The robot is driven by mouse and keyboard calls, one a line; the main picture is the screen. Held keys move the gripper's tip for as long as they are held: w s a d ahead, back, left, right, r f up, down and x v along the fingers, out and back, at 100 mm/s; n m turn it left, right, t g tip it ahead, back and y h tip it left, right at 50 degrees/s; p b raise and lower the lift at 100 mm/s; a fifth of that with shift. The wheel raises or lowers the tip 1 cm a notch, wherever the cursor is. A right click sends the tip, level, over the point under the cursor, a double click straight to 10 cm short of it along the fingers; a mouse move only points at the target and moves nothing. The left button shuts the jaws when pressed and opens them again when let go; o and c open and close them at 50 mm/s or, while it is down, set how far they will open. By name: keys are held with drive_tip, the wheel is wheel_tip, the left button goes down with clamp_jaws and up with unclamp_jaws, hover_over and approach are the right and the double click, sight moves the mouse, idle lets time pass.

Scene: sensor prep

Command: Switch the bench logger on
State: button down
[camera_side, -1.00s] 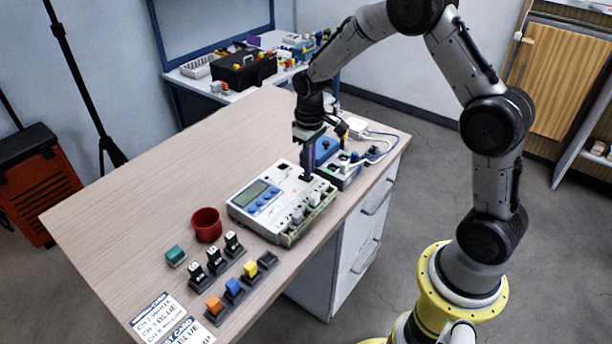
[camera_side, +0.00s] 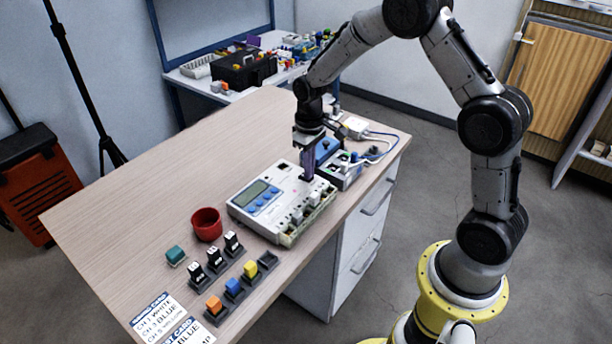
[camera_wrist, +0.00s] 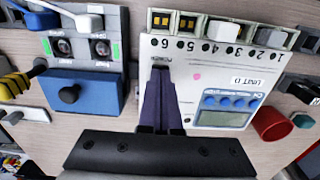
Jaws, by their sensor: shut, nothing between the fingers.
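The bench logger (camera_side: 262,222) is a white box with a grey display and blue buttons, lying on the table. In the wrist view the logger (camera_wrist: 215,62) shows numbered channels, a "UNIT D" label, its display (camera_wrist: 224,110) and a pink dot (camera_wrist: 196,77). My gripper (camera_side: 307,178) is shut and empty, pointing down at the logger's far right part. In the wrist view its purple fingers (camera_wrist: 160,72) end at a dark slot or switch on the logger's face. The fingertips cover most of it, so its position and any contact cannot be told.
A blue-and-grey device (camera_side: 343,165) with cables stands close beside the logger. A red cup (camera_side: 207,224), a teal block (camera_side: 175,255) and several plugs in dark holders lie at the front. Printed cards (camera_side: 152,317) lie at the near edge. The table's left side is clear.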

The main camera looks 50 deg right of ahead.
drive_tip(key=shift+f, duration=0.25)
drive_tip(key=shift+r, duration=3.5)
